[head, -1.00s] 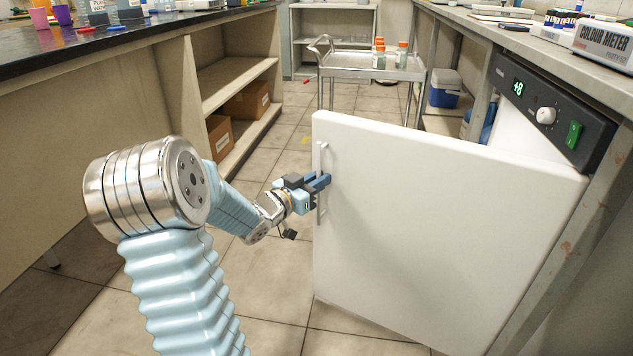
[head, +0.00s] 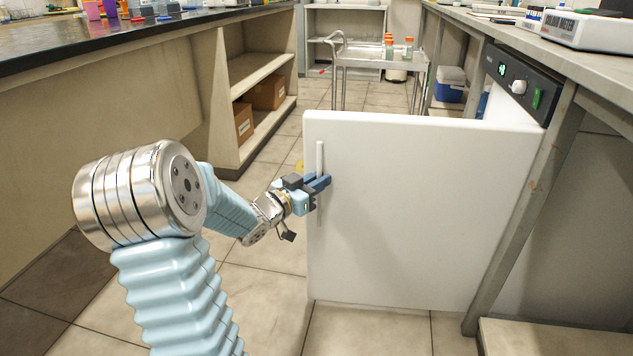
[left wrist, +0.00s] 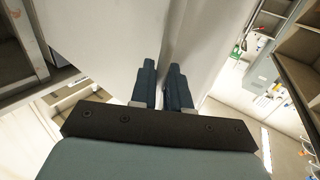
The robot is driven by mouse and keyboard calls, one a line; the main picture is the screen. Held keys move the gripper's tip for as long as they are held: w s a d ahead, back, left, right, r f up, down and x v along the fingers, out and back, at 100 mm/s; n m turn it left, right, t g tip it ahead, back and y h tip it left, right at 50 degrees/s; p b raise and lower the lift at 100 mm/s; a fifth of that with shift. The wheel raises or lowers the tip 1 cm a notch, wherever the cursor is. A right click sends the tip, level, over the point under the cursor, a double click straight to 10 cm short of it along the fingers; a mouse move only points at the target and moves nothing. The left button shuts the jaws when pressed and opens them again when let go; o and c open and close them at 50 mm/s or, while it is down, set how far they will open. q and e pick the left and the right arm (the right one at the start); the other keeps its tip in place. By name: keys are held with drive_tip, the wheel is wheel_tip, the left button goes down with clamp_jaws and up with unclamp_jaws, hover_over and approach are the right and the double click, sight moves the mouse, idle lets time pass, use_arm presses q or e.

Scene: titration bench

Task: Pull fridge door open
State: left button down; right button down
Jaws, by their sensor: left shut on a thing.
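The white fridge door (head: 420,210) stands swung out into the aisle, its broad outer face toward me in the head view. A vertical bar handle (head: 320,160) is near its left edge. My left gripper (head: 318,184) is shut on the handle at about its middle. In the left wrist view the two dark fingers (left wrist: 163,88) lie against the white door (left wrist: 95,40), and the handle shows as a pale strip between them. The fridge control panel (head: 517,82) is at the upper right. The fridge interior is hidden behind the door. My right gripper is not in view.
A metal trolley (head: 378,62) with orange-capped bottles stands behind the door. A blue cooler (head: 449,88) is beyond it under the right bench. A bench with open shelves (head: 250,75) lines the left. The tiled floor (head: 262,285) between is clear.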

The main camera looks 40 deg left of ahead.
use_arm(q)
drive_tip(key=shift+w+d, duration=0.15)
drive_tip(key=shift+d, duration=0.2)
drive_tip(key=c, duration=1.3)
unclamp_jaws()
drive_tip(key=shift+a, duration=0.1)
drive_tip(key=s+p, duration=0.1)
drive_tip(key=s, duration=1.2)
drive_tip(key=shift+s, duration=0.4)
